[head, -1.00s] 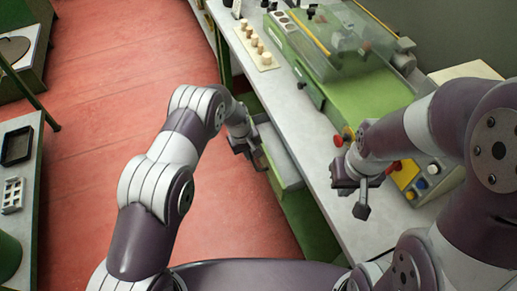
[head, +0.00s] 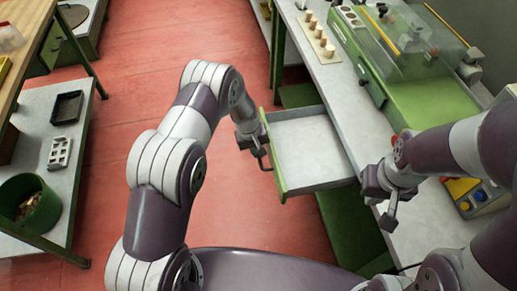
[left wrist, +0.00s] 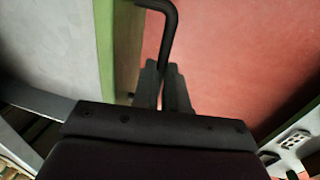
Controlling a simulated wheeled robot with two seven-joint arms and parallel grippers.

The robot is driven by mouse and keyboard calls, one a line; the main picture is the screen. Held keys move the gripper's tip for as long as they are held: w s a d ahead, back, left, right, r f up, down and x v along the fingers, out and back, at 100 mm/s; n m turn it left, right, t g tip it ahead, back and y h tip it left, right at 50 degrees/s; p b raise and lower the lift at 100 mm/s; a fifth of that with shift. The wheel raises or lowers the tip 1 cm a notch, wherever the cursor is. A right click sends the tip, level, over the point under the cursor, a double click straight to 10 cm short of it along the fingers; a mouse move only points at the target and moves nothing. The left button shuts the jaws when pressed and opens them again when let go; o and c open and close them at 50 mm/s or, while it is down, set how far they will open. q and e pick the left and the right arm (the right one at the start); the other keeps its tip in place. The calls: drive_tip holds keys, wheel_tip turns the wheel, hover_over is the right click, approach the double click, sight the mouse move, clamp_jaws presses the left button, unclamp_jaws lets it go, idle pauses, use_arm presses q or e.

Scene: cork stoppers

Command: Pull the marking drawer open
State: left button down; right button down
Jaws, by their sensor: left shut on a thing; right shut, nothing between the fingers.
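The marking drawer (head: 312,150) stands out from under the workbench, with a green front and a pale, bare inside. My left gripper (head: 262,150) is at the drawer's front, shut on its dark bar handle (head: 266,163). In the left wrist view the handle (left wrist: 170,22) is a bent dark rod that runs down between the fingertips of my left gripper (left wrist: 162,75), beside the green drawer front (left wrist: 104,45). My right gripper (head: 389,205) is shut and empty above the bench top.
The workbench (head: 345,95) carries a green machine (head: 415,90) and a board of cork stoppers (head: 319,40). At left, a low table (head: 75,140) holds a black tray (head: 67,108), a white holder (head: 60,153) and a green bin (head: 30,207). Red floor between them is clear.

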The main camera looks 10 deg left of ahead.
use_arm(q)
drive_tip(key=c, duration=1.2)
unclamp_jaws()
drive_tip(key=shift+o, duration=0.2)
wheel_tip(320, 180, up, 12)
drive_tip(key=a+b, duration=0.1)
drive_tip(key=a, duration=0.1)
drive_tip(key=shift+s+r, duration=0.25)
drive_tip(key=shift+s, duration=0.2)
